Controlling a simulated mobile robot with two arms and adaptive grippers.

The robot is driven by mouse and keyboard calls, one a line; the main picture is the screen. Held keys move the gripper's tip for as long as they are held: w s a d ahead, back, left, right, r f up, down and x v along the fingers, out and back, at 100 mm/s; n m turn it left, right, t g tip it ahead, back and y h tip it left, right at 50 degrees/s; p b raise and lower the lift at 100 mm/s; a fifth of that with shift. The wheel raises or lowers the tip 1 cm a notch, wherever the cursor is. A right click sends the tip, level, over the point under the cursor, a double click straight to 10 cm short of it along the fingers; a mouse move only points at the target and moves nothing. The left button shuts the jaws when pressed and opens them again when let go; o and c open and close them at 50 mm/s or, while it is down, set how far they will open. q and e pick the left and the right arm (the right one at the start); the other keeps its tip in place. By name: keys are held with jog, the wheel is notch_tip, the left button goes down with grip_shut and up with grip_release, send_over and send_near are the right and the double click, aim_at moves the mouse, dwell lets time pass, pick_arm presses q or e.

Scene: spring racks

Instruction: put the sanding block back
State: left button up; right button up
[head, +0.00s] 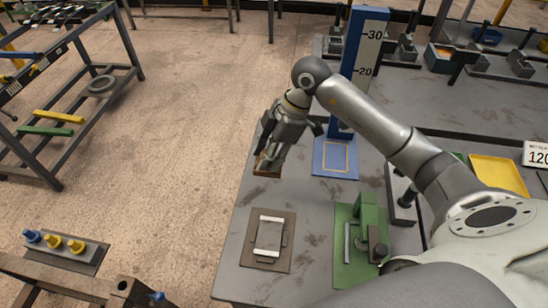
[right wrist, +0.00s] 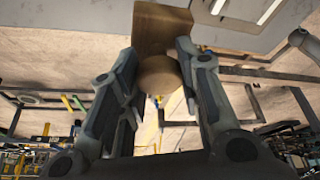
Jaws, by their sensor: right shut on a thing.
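The sanding block (head: 266,173) is brown and wooden. It shows in the head view just below my right gripper (head: 271,153), near the left edge of the grey table (head: 232,262). In the right wrist view, the block (right wrist: 162,28) has a flat body and a round knob (right wrist: 159,74). The fingers of my right gripper (right wrist: 160,70) are shut on the knob from both sides. I cannot tell whether the block touches the table or hangs above it. My left gripper is not in view.
A blue height gauge (head: 362,60) rises behind the gripper. A yellow tray (head: 497,174) is on the right. Floor lies left of the table.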

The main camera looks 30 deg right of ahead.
jog(key=w+d+f, duration=0.1)
jog(key=f, duration=0.1)
jog(key=w+d+f, duration=0.1)
jog(key=w+d+f+p, duration=0.1)
jog(key=w+f, duration=0.1)
jog(key=shift+d+f, duration=0.25)
jog(key=shift+f, duration=0.1)
jog(key=shift+w+d+f, duration=0.1)
jog(key=shift+w+f, duration=0.05)
jog(key=shift+f, duration=0.05)
notch_tip(320, 180, down, 3)
jog(key=shift+w+d+p, duration=0.1)
jog(key=shift+p, duration=0.65)
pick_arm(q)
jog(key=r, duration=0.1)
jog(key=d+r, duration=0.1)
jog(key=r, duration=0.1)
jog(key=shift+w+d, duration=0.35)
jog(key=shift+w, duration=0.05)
pick_arm(e)
jog(key=shift+f, duration=0.2)
jog(key=shift+f, duration=0.2)
jog(key=o, duration=1)
jog(key=shift+c, duration=0.2)
jog(key=shift+r, duration=0.15)
